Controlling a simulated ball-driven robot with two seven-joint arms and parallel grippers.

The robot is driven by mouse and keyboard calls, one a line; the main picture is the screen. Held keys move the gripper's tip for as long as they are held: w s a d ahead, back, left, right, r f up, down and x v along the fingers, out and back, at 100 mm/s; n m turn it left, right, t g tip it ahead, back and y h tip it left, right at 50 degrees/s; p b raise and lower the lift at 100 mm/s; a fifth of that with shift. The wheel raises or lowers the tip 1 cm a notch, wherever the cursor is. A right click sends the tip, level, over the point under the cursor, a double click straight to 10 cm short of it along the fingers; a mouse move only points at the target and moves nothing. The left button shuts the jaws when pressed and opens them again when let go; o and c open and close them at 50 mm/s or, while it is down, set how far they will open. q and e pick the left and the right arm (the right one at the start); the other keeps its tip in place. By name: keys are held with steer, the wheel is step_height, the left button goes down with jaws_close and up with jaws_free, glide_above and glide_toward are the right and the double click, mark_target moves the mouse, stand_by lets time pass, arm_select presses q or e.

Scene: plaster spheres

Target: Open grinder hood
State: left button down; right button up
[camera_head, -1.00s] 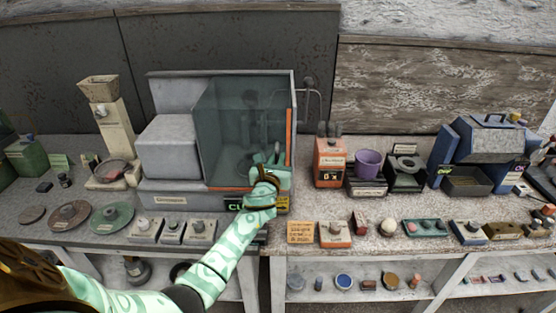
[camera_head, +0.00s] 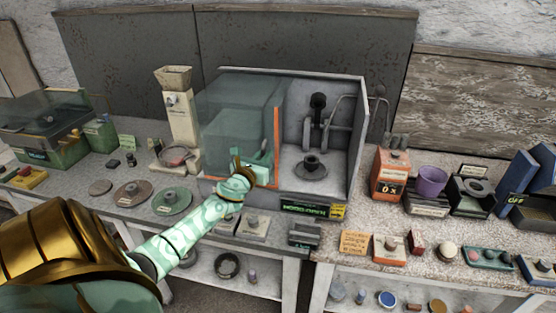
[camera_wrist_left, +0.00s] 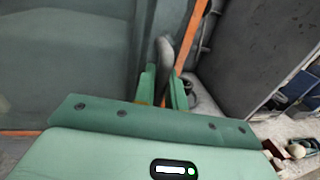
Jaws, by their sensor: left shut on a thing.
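The grinder's hood (camera_head: 228,110) is a see-through sliding panel with an orange edge strip, and it stands to the left of the grinder's bay. The bay of the grinder (camera_head: 355,140) is uncovered, showing a dark spindle (camera_head: 311,165) and pipework inside. A lit green label (camera_head: 309,209) below the bay appears to read "HOOD OPEN". My left gripper (camera_head: 262,163) is at the hood's orange edge. In the left wrist view its fingers (camera_wrist_left: 163,88) are shut around a grey upright handle (camera_wrist_left: 164,58) beside the orange strip. My right gripper is not in view.
A beige hopper machine (camera_head: 180,115) stands left of the grinder. An orange box (camera_head: 390,175) and a purple cup (camera_head: 432,181) stand to its right. Flat discs (camera_head: 172,200) and small blocks line the bench front.

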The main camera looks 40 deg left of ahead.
arm_select(q)
steer(key=shift+s+a, duration=0.45)
steer(key=shift+a, duration=0.2)
steer(key=c, duration=1.8)
jaws_free()
steer(key=shift+d, duration=0.1)
steer(key=v, duration=1.6)
steer(key=shift+s, duration=0.1)
